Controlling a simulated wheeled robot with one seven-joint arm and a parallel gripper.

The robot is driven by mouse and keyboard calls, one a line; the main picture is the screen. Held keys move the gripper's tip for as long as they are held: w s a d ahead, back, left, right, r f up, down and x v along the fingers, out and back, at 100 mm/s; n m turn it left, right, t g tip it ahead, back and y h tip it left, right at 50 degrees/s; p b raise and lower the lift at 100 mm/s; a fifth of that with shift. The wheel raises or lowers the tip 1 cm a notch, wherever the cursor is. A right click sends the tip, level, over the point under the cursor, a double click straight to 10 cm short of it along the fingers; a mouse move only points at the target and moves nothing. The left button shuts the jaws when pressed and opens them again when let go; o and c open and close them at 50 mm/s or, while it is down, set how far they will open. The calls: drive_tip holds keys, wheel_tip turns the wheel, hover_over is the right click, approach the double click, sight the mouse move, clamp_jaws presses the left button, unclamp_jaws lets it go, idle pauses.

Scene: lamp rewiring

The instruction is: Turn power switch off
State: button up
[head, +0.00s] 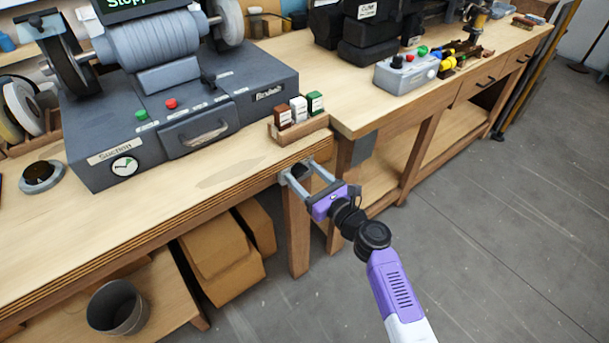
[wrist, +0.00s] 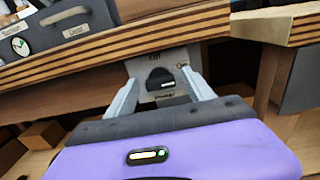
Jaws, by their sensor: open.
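The power switch appears to be a dark knob (wrist: 159,77) on a grey plate (wrist: 183,58) under the front edge of the workbench. A small label above the knob seems to read "Off"; the label below it is too small to read surely. My gripper (wrist: 160,90) is open, with one finger on each side of the knob. I cannot tell whether the fingers touch it. In the head view my gripper (head: 298,170) reaches the bench's corner, and the switch is mostly hidden there.
The wooden bench (head: 240,170) carries a grey grinding machine (head: 180,120) and a small rack (head: 300,131) of labelled blocks. A grey control box (head: 405,75) stands on the right bench. Cardboard boxes (head: 222,255) and a metal bin (head: 117,308) are below. The floor at right is clear.

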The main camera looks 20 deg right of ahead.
clamp_jaws()
idle(0.3)
drive_tip(key=shift+f+n, duration=0.1)
drive_tip(key=shift+n, duration=0.2)
drive_tip(key=n+b, duration=0.2)
drive_tip(key=n, duration=0.1)
drive_tip(key=shift+a+f+n+b, duration=0.1)
drive_tip(key=shift+n+b, duration=0.2)
drive_tip(key=shift+b, duration=0.1)
drive_tip(key=n+b, duration=0.3)
drive_tip(key=n, duration=0.2)
drive_tip(key=shift+a, duration=0.1)
drive_tip(key=n+b, duration=0.4)
drive_tip(key=n, duration=0.1)
drive_tip(key=shift+f+n, duration=0.15)
drive_tip(key=shift+n, duration=0.25)
drive_tip(key=shift+n+b, duration=1)
drive_tip(key=shift+n, duration=0.4)
